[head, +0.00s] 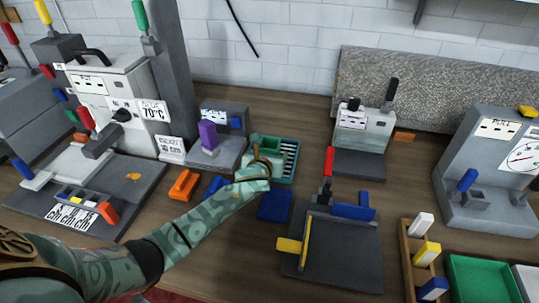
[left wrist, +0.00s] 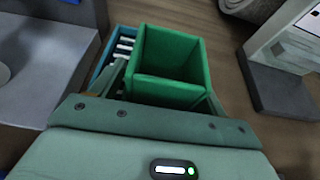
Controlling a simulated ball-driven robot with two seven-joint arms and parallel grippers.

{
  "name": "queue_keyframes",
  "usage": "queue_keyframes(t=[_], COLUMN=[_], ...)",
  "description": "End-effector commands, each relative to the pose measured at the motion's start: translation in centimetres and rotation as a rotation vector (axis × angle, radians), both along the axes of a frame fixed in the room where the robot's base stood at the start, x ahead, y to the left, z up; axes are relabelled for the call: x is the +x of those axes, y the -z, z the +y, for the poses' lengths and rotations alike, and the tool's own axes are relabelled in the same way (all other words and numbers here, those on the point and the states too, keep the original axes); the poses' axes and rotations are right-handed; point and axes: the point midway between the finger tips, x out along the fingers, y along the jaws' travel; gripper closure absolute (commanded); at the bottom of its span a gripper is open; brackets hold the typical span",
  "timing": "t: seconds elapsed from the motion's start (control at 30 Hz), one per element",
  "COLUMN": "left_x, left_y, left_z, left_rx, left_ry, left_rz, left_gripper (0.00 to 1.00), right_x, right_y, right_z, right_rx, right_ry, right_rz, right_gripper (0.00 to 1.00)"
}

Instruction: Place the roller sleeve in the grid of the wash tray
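The wash tray (head: 290,158) is a teal-blue tray with pale grid slats near the middle of the bench. Its slatted side (left wrist: 119,47) shows at upper left in the left wrist view. A green open-topped box (left wrist: 165,52) is beside the slats; it also shows in the head view (head: 271,146). My left gripper (head: 262,164) is over the tray's near left part. Its two fingers (left wrist: 165,88) are spread on either side of the green box; I cannot tell whether they touch it. I cannot make out a roller sleeve. My right gripper is out of view.
A grey stand with a purple block (head: 208,135) is left of the tray. An orange piece (head: 184,186) and a blue pad (head: 274,205) lie nearby. A grey machine (head: 362,135) stands right of the tray, and a dark fixture (head: 345,262) sits in front.

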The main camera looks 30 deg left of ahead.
Motion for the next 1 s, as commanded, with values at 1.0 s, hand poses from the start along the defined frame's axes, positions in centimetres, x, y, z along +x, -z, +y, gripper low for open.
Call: queue_keyframes(t=[1.0], left_x=[-10.8], left_y=[-4.9], left_z=[-2.8], left_rx=[0.001], left_ry=[-0.001], left_rz=[-0.001], left_gripper=[0.26], right_x=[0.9], right_y=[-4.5], right_z=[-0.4], right_rx=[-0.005], right_ry=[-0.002], right_rz=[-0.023], right_gripper=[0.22])
